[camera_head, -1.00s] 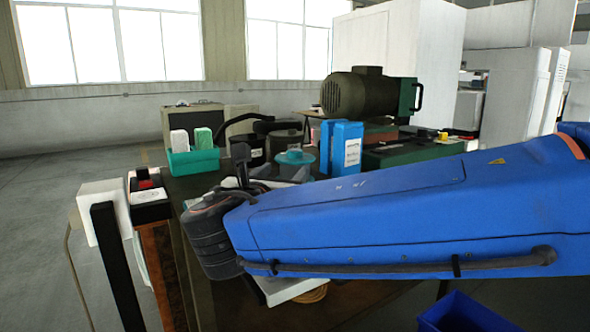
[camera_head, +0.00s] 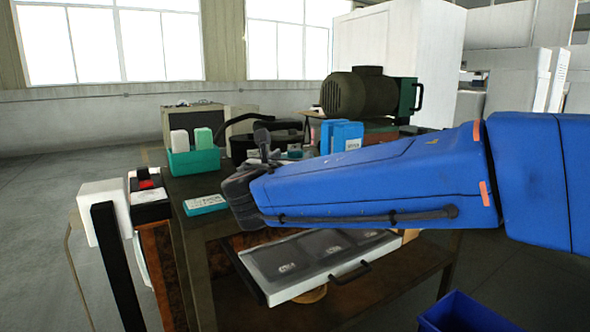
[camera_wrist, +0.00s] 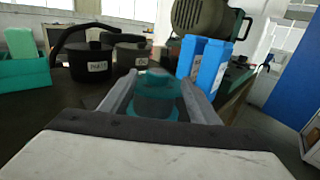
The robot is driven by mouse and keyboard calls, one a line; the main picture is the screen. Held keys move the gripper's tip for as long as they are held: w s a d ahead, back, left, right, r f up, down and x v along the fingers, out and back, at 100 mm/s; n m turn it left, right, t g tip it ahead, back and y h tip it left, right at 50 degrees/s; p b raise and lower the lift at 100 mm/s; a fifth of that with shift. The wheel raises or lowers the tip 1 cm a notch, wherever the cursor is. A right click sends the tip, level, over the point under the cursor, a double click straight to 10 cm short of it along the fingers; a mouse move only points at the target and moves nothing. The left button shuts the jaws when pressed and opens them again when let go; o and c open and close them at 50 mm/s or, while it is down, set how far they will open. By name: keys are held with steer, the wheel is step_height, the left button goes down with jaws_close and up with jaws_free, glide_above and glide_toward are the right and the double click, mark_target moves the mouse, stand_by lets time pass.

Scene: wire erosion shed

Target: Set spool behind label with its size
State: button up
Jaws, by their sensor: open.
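A teal spool (camera_wrist: 157,94) stands between the two spread fingers of my gripper (camera_wrist: 160,98) in the wrist view. The fingers lie on either side of it. My gripper is open; I cannot tell whether either finger touches the spool. In the head view my gripper (camera_head: 264,138) reaches over the bench and hides the spool. Dark pots with white labels, one label (camera_wrist: 97,66) on the left pot and one (camera_wrist: 142,61) on the right pot, stand behind the spool; their print is too blurred to read surely.
A teal bin (camera_head: 193,162) with two boxes stands at the bench's left. A teal-edged card (camera_head: 205,205) lies before it. Blue boxes (camera_head: 347,136) and a dark motor (camera_head: 368,94) stand behind on the right. A pale drawer-like case (camera_head: 310,285) sits below the bench top.

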mark_target(293, 152)
steer(key=shift+w+d+r, duration=0.1)
steer(key=shift+w+d, duration=0.1)
steer(key=shift+w, duration=1.2)
steer(key=shift+w+d, duration=0.15)
steer(key=shift+w, duration=1.2)
steer(key=shift+c, duration=0.4)
steer(key=shift+r, duration=0.1)
jaws_close()
